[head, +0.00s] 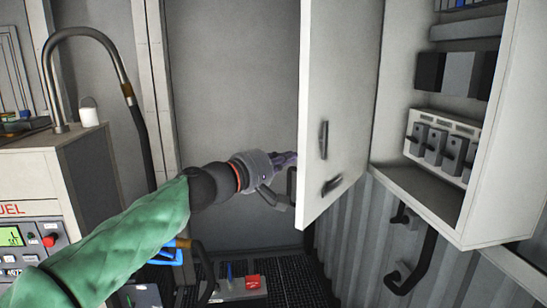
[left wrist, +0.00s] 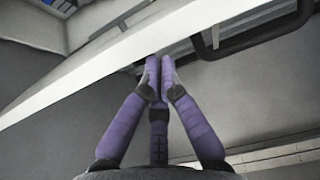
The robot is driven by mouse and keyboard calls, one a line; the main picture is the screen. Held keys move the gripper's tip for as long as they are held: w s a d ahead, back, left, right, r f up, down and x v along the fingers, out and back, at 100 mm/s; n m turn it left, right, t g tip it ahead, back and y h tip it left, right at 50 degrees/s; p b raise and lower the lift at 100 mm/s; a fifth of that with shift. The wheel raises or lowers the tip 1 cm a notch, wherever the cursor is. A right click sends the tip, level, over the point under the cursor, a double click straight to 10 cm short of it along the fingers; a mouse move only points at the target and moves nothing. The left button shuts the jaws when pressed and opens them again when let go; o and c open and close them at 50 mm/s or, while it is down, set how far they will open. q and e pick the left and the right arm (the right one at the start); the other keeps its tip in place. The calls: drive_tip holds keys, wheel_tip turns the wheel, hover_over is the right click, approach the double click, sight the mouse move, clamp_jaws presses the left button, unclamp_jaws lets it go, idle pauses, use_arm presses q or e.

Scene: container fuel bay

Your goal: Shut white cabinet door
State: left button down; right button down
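The white cabinet door (head: 345,90) stands open in the head view, swung out from the white wall cabinet (head: 423,190) on the right. Two dark latches are on the door's visible face. My left gripper (head: 287,160) is at the door's left edge, low down, and its tips are partly hidden there. In the left wrist view the purple fingers (left wrist: 160,75) are together with nothing seen between them. Their tips are close to the pale door edge (left wrist: 100,60); I cannot tell whether they touch it. My right gripper is not in view.
Inside the cabinet are breakers (head: 440,147) and dark boxes (head: 455,73). A fuel unit (head: 30,170) with a hose stands at the left. A red-topped item (head: 252,282) lies on the dark grating below. A black bent bar (head: 422,265) is under the cabinet.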

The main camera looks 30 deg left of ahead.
use_arm(q)
drive_tip(key=w+d+p, duration=0.3)
drive_tip(key=d+p, duration=0.1)
drive_tip(key=d, duration=1.2)
drive_tip(key=w+d+p, duration=0.3)
drive_tip(key=d, duration=1.4)
drive_tip(key=shift+d+f+p, duration=0.15)
drive_tip(key=shift+f+p, duration=0.1)
drive_tip(key=shift+p, duration=0.15)
